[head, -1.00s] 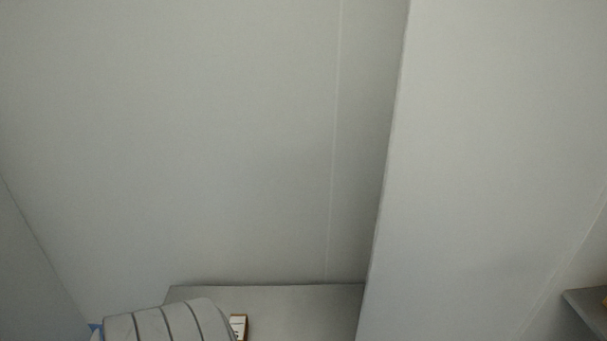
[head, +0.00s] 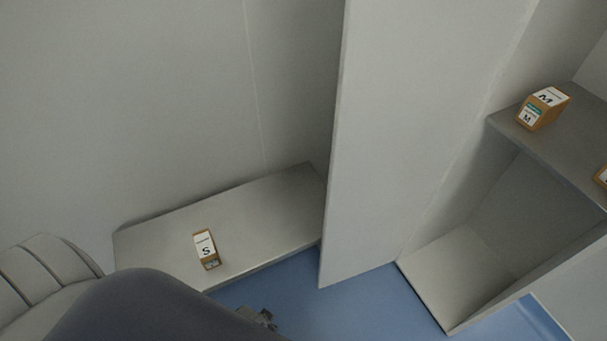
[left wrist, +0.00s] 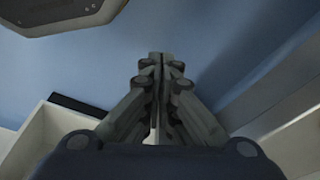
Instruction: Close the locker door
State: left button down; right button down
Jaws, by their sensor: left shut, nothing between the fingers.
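The locker door (head: 415,130) is a tall pale grey panel in the middle of the head view. It stands open, with its free edge to the left and its other side meeting the right-hand locker (head: 455,270). My left gripper (head: 262,316) shows small at the bottom of the head view, low over the blue floor and left of the door's lower corner, apart from it. Much of it is hidden by my dark arm link. In the left wrist view the left gripper (left wrist: 158,58) has its fingers together, with nothing between them. My right gripper is not in view.
A grey shelf (head: 270,205) on the left holds a small box marked S (head: 206,247). The right-hand locker's upper shelf holds a box marked M (head: 543,107), with another box cut off at the edge. Blue floor (head: 350,310) is clear below the door.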

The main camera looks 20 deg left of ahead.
pick_arm(q)
jog(key=w+d+r+n+t+h, duration=0.1)
jog(key=w+r+n+t, duration=0.1)
jog(key=w+r, duration=0.5)
jog(key=w+d+r+n+t+h, duration=0.1)
jog(key=w+r+n+t+h, duration=0.2)
jog(key=r, duration=0.8)
jog(key=w+d+r+n+t, duration=0.1)
jog(key=w+r+t, duration=0.1)
jog(key=w+r, duration=0.6)
jog(key=w+a+r+n+t+h, duration=0.3)
jog(key=w+a+r+n+t, duration=0.35)
jog(key=a+r+n, duration=0.35)
jog(key=w+d+r+p, duration=0.1)
jog(key=w+d, duration=0.4)
jog(key=d, duration=0.2)
jog(key=shift+d+r+m+t+p, duration=0.15)
jog(key=shift+d+m+t+p, duration=0.2)
jog(key=shift+d+m, duration=0.05)
jog(key=shift+s+d, duration=0.1)
jog(key=shift+s, duration=0.05)
